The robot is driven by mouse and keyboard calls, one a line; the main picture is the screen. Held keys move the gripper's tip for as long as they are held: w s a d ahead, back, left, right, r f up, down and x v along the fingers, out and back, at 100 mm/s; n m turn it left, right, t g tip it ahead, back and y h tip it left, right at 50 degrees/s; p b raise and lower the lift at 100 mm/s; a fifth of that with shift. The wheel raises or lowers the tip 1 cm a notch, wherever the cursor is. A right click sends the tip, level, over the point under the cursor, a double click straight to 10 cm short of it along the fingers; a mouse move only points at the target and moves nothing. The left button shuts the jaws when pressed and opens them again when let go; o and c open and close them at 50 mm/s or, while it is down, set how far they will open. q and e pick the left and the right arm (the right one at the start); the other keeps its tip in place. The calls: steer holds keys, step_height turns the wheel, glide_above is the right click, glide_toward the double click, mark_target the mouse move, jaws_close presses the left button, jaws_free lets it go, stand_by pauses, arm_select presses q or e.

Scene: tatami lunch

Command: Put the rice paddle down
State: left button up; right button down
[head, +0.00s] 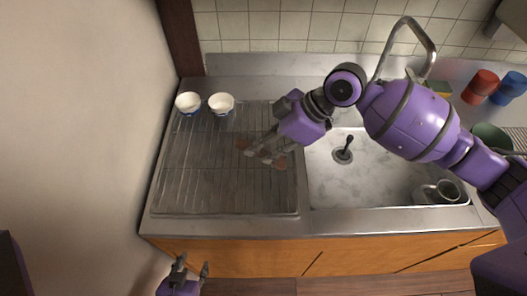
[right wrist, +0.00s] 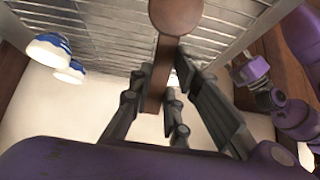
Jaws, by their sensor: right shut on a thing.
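My right gripper (head: 262,152) is over the wire drying rack (head: 185,185), left of the sink. It is shut on the brown wooden rice paddle (head: 242,144), mostly hidden by the fingers in the head view. In the right wrist view the paddle (right wrist: 166,62) runs between the fingers (right wrist: 172,95), its rounded end pointing toward the rack bars. I cannot tell whether the paddle touches the rack. My left gripper (head: 191,272) is empty and open, low in front of the counter.
Two white and blue bowls (head: 188,103) (head: 221,104) stand at the rack's back left. The sink (head: 385,160) holds a grey mug (head: 438,192) and a dark upright object (head: 344,148). Red (head: 480,86) and blue (head: 509,88) cups stand at the back right. The rack's front is clear.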

mark_target(265, 153)
steer(key=shift+d+f, duration=0.1)
steer(key=shift+f, duration=1.3)
steer(key=shift+f, duration=0.15)
steer(key=c, duration=1.7)
jaws_free()
steer(key=shift+o, duration=0.2)
steer(key=shift+r, duration=0.2)
steer(key=v, duration=1.2)
steer(key=shift+b, duration=0.3)
steer(key=shift+s+f, duration=0.1)
